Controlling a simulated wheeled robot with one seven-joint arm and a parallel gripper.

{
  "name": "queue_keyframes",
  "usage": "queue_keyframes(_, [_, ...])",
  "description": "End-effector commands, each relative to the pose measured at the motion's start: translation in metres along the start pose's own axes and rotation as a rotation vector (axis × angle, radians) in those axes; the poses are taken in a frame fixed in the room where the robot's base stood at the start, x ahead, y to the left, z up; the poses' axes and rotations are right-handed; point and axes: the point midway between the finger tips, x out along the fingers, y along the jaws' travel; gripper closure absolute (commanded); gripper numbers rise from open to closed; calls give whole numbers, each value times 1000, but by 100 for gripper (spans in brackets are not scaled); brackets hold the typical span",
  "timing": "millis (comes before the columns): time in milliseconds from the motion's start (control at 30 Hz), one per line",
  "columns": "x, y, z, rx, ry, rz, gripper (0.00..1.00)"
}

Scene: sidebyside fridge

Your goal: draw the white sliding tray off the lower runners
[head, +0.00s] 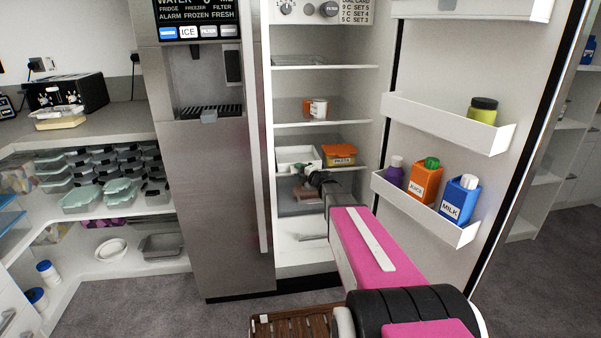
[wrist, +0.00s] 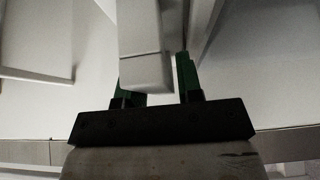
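The side-by-side fridge stands open in the head view. A white tray (head: 291,156) sits at mid height inside, left of an orange tub. I cannot tell whether this is the sliding tray, and no runners can be made out. My gripper (head: 305,178) is inside the fridge, just below that tray, above a grey, see-through drawer front (head: 300,206). In the wrist view its green fingers (wrist: 160,85) stand apart. A white, square-ended bar (wrist: 146,65) covers part of the left finger, with a narrow gap to the right finger. I see no clear grip on it.
The orange tub (head: 339,155) stands close to my gripper. The open door's lower bin (head: 425,208) holds several containers right of my arm. A dispenser door (head: 222,200) bounds the left side. A wooden slatted item (head: 298,322) lies on the floor in front.

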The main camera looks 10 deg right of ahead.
Motion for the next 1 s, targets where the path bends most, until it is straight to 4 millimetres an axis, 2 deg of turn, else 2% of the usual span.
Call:
queue_keyframes(33, [0, 0, 0, 0, 0, 0, 83])
queue_keyframes(100, [0, 0, 0, 0, 0, 0, 100])
queue_keyframes(167, [0, 0, 0, 0, 0, 0, 100])
queue_keyframes(200, [0, 0, 0, 0, 0, 0, 90])
queue_keyframes(233, [0, 0, 0, 0, 0, 0, 100])
queue_keyframes(1000, [-17, 0, -10, 1, 0, -1, 100])
